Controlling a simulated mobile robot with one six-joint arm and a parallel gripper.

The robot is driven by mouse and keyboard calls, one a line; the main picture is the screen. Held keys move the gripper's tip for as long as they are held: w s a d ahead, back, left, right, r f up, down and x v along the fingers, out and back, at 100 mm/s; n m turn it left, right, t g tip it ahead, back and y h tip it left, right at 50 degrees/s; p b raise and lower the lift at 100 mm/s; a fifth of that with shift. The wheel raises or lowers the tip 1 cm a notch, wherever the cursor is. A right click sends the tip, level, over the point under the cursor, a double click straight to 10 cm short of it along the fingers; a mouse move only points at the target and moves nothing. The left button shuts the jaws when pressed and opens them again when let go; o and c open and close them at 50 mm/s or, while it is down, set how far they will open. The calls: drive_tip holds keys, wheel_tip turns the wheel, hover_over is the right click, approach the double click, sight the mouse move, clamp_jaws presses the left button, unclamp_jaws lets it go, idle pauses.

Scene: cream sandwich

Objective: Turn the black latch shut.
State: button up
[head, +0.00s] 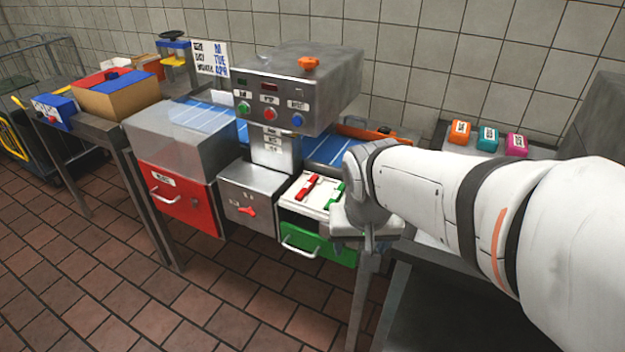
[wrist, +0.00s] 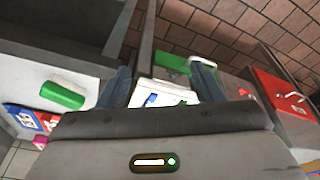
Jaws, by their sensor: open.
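I cannot make out the black latch in either view; my arm and gripper cover part of the area near the green-drawer unit. My gripper (head: 366,238) is in front of and above the right side of that unit, pointing down. In the wrist view my gripper (wrist: 163,84) shows its two fingers apart with nothing held between them. The white top panel (wrist: 178,90) lies beyond the gap, with a small blue part on it. In the head view this white panel (head: 318,211) carries red and green handles. The green drawer (head: 300,236) below it appears shut.
To the left are a grey box with a red knob (head: 248,210) and a red drawer (head: 178,197). A control box (head: 300,80) with buttons stands behind. Orange, teal and pink blocks (head: 488,138) sit at the back right. A green and white object (wrist: 62,95) lies left in the wrist view.

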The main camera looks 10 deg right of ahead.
drive_tip(key=shift+o, duration=0.6)
drive_tip(key=w+a+f+m+t+h+b, duration=0.1)
drive_tip(key=w+f+m+b, duration=0.4)
drive_tip(key=w+f, duration=0.6)
drive_tip(key=w+b, duration=0.2)
drive_tip(key=w, duration=0.1)
drive_tip(key=shift+w+a+h, duration=0.35)
drive_tip(key=shift+a+h, duration=0.05)
drive_tip(key=x, duration=0.7)
drive_tip(key=shift+f+b, duration=0.15)
drive_tip(key=shift+b, duration=0.25)
drive_tip(key=shift+w, duration=0.15)
drive_tip(key=shift+c, duration=0.2)
drive_tip(key=c, duration=0.9)
